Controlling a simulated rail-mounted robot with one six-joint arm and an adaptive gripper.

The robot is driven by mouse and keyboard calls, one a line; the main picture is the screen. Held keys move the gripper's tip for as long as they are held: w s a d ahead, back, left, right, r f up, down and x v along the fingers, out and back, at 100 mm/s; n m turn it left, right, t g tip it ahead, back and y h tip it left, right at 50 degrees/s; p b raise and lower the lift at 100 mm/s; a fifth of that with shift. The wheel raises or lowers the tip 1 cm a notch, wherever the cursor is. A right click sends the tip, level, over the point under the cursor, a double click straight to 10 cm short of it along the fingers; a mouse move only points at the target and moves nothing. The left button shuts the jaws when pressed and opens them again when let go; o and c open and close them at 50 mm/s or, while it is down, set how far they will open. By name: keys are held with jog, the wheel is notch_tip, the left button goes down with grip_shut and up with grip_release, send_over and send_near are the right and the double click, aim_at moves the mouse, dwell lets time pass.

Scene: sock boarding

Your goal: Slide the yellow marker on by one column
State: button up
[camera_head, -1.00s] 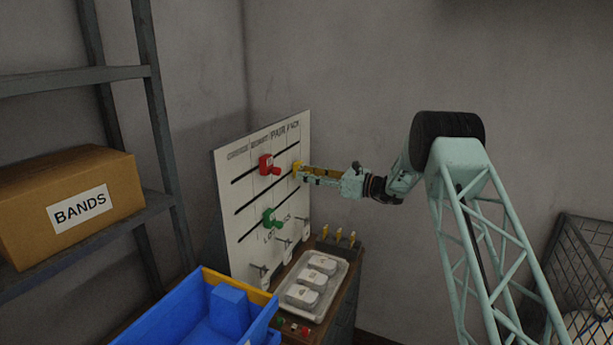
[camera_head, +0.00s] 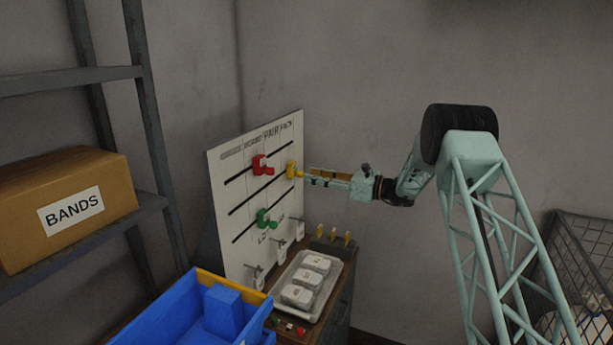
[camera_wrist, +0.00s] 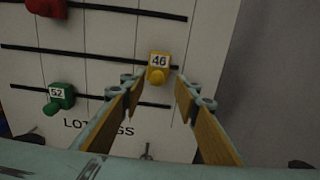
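The yellow marker (camera_head: 291,169), numbered 46, sits near the right end of the middle slot on the white board (camera_head: 233,225). It also shows in the wrist view (camera_wrist: 159,68), beyond and between my fingertips. My gripper (camera_head: 312,175) is to the right of the marker in the head view, pulled back from the board. Its two fingers (camera_wrist: 157,88) are spread apart in the wrist view with nothing between them, and they do not touch the marker.
A red marker (camera_head: 262,165) sits in the top slot and a green marker (camera_head: 265,218), numbered 52, in the bottom slot. Below the board are small hooks, a tray (camera_head: 320,303) of white packs and a blue bin (camera_head: 180,318). Open space lies right of the board.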

jog(key=v, duration=0.6)
dwell(0.4)
jog(key=shift+s, duration=0.1)
jog(key=s+a+r+n+g+h+b, duration=0.1)
jog(key=s+a+r+n+g, duration=0.15)
jog(key=s+r, duration=0.4)
jog(key=s+a+r+n+g+h, duration=0.1)
jog(key=s+r+n+h, duration=0.2)
jog(key=s, duration=0.7)
jog(key=s+d+r+n+g+h+b, duration=0.1)
jog(key=s+r+n+h, duration=0.15)
jog(key=s, duration=0.85)
jog(key=s+d+r+n+g+h+b, duration=0.1)
jog(key=s+r+n, duration=0.25)
jog(key=s, duration=0.75)
jog(key=s+d+f+n+t+h+b, duration=0.1)
jog(key=s+d+n+h, duration=0.2)
jog(key=s, duration=1)
jog(key=s+d+f+n+t+h+b, duration=0.1)
jog(key=s+d+f+n+h, duration=0.1)
jog(key=s+d, duration=0.8)
jog(key=s+d+f+n+t+h+b, duration=0.1)
jog(key=s+d+n+h, duration=0.3)
jog(key=s, duration=1.4)
jog(key=d+f+n, duration=0.1)
jog(key=d, duration=0.2)
jog(key=shift+s+f+n, duration=0.2)
jog(key=shift+f+n, duration=0.05)
jog(key=shift+n, duration=0.1)
